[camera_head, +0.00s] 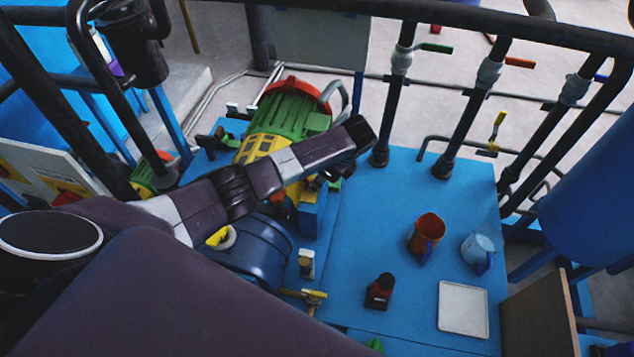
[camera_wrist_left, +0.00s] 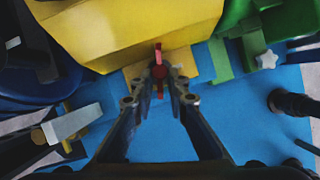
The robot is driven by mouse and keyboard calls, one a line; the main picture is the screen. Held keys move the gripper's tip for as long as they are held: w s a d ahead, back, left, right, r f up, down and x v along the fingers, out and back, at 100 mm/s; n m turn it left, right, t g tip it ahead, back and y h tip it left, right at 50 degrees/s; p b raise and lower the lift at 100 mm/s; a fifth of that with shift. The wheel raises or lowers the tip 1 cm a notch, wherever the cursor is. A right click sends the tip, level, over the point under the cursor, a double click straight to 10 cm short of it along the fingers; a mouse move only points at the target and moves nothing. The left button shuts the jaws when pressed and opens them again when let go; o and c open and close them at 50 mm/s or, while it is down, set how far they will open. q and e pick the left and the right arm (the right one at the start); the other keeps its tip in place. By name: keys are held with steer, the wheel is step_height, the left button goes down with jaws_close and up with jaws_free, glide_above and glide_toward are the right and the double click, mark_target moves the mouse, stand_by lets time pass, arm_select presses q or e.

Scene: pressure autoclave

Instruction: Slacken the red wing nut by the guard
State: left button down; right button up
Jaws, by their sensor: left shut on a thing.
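The red wing nut (camera_wrist_left: 159,54) stands upright in the middle of the left wrist view, close to the edge of the yellow guard (camera_wrist_left: 125,28). My left gripper (camera_wrist_left: 160,73) reaches it from below in that view, with its two fingertips closed on either side of it. In the head view the yellow guard (camera_head: 256,150) shows beside a green motor (camera_head: 290,112). My left arm crosses in front of it and hides the wing nut. The gripper is mostly hidden there beneath the wrist. My right gripper is not in view.
Dark vertical pipes (camera_head: 464,120) rise at the back.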

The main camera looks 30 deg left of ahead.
arm_select(q)
steer(key=n, duration=0.1)
steer(key=n+g, duration=0.1)
steer(key=n, duration=0.1)
steer(key=shift+w+b, duration=0.25)
steer(key=shift+b, duration=0.1)
steer(key=shift+w+n+g+h+b, duration=0.25)
steer(key=shift+n+g+b, duration=0.35)
steer(key=shift+n, duration=0.6)
steer(key=shift+a+n+b, duration=0.1)
steer(key=shift+n+b, duration=0.25)
steer(key=shift+n, duration=0.15)
steer(key=c, duration=1.9)
jaws_free()
steer(key=v, duration=1.2)
steer(key=shift+w+a+r, duration=0.1)
steer(key=shift+w+a, duration=0.05)
